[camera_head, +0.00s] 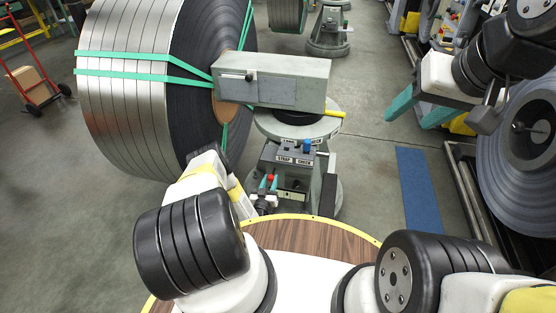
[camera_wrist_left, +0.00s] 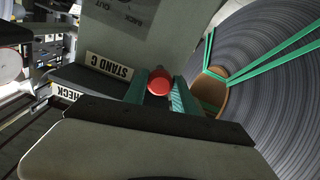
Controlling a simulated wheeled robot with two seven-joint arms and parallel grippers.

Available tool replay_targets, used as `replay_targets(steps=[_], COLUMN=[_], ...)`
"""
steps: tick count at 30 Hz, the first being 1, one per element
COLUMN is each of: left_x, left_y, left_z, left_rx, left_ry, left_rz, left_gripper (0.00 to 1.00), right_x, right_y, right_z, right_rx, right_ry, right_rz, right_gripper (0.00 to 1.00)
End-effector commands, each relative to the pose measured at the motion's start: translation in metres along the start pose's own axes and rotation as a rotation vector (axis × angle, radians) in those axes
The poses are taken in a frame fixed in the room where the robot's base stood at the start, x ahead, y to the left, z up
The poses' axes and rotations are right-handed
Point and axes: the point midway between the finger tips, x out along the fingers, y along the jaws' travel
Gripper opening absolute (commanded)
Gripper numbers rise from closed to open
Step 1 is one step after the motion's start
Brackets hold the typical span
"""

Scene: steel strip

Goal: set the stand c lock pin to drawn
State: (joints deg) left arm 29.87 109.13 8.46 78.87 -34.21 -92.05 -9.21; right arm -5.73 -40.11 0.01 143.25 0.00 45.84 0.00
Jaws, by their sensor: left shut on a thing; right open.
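The lock pin's red knob (camera_head: 270,178) is at the front of the stand, below the STRAP CHECK label. In the left wrist view the red knob (camera_wrist_left: 160,80) sits between the green fingers, beside the STAND C label (camera_wrist_left: 109,65). My left gripper (camera_head: 268,184) is shut on this knob; it also shows in the wrist view (camera_wrist_left: 161,91). The pin's shaft is hidden, so I cannot tell how far out it is. My right gripper (camera_head: 420,108) is open and empty, held above the floor at the upper right.
A large steel coil (camera_head: 130,100) with green straps stands left of the stand. The stand's grey block (camera_head: 300,80) juts above its round plate, with a yellow bar beside it. A blue knob (camera_head: 307,146) is on the label box. A blue mat (camera_head: 417,185) lies on clear floor.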

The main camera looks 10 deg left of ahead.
Motion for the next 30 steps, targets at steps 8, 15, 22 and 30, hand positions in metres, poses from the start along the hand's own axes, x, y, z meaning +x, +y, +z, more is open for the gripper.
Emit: replay_targets(steps=[8, 15, 22, 30], left_x=[-0.004, -0.002, -0.020, -0.066], left_y=[0.000, 0.000, 0.000, 0.000], left_z=[0.002, 0.002, 0.002, 0.003], left_rx=[-0.002, -0.002, -0.003, -0.003], left_ry=[-0.004, -0.003, -0.005, -0.006], left_rz=[0.000, 0.000, -0.001, -0.001], left_gripper=[0.54, 0.54, 0.54, 0.54], right_x=[0.000, 0.000, 0.000, 0.000], right_y=[0.000, 0.000, 0.000, 0.000], right_z=[0.000, 0.000, 0.000, 0.000], right_rx=[0.000, 0.000, 0.000, 0.000], right_ry=[0.000, 0.000, 0.000, 0.000], right_rz=[0.000, 0.000, 0.000, 0.000], right_gripper=[0.54, 0.54, 0.54, 0.54])
